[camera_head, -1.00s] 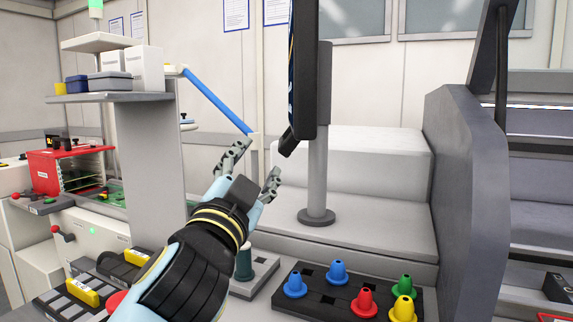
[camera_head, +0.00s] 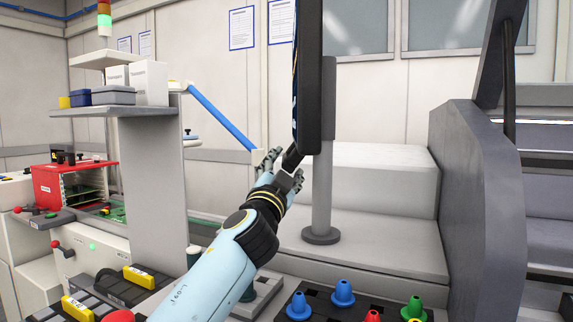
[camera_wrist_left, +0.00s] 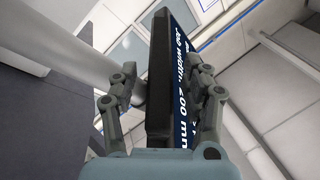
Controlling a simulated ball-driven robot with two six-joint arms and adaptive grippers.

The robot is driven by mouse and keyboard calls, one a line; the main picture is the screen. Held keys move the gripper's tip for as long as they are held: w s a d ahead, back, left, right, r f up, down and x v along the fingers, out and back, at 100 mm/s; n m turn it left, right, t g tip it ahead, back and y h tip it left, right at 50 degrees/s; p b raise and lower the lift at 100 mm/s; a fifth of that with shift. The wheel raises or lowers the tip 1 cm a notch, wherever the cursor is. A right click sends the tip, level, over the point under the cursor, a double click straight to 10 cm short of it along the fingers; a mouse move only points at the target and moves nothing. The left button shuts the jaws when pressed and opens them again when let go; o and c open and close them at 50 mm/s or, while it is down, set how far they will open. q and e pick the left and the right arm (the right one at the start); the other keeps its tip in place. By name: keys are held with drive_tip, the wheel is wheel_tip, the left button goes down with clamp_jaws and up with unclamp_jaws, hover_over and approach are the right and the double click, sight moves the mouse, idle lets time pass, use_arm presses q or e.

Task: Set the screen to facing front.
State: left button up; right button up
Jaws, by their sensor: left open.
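The screen (camera_head: 312,80) is a dark panel on a grey post (camera_head: 322,205), seen almost edge-on in the head view. A thin strip of its blue display shows on its left side. My left gripper (camera_head: 283,169) is at the screen's lower edge. In the left wrist view the screen (camera_wrist_left: 158,85) stands between the open fingers (camera_wrist_left: 166,85), its lettered display toward the right finger. I cannot tell whether either finger touches it. My right gripper is not in view.
A grey side wall (camera_head: 478,200) stands right of the post. Coloured cones, including a blue one (camera_head: 343,293), sit low in front. A shelf column (camera_head: 155,180) and a red rack (camera_head: 72,185) are at left. A blue bar (camera_head: 222,118) slopes behind the gripper.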

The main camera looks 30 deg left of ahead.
use_arm(q)
drive_tip(key=shift+x, duration=0.8)
clamp_jaws()
drive_tip(key=shift+f, duration=0.1)
